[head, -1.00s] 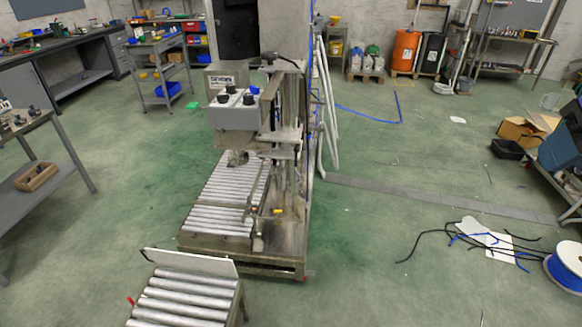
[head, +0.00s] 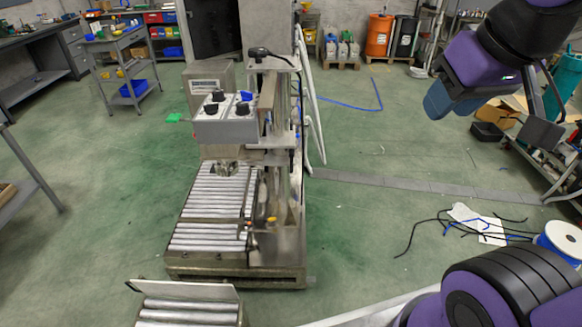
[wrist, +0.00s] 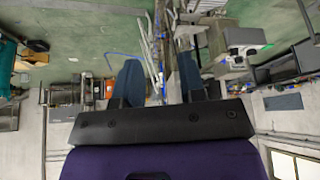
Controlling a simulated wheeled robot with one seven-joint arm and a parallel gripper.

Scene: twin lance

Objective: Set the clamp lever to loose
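The carton-sealing type machine (head: 228,122) stands left of centre in the head view, over a roller conveyor. A black-knobbed lever (head: 262,52) sits on top of its column. A small lever with a yellow-orange tip (head: 271,219) sits low on the column's front side. I cannot tell which is the clamp lever, or its setting. My gripper (head: 440,100) is at the upper right of the head view, well away from the machine. In the wrist view my gripper (wrist: 158,78) has two blue fingers apart with nothing between them. The machine (wrist: 235,45) shows beyond them, upper right.
A second roller section (head: 185,308) with an upright plate stands in front. A shelf cart (head: 120,65) stands at back left. Green floor right of the machine is mostly clear.

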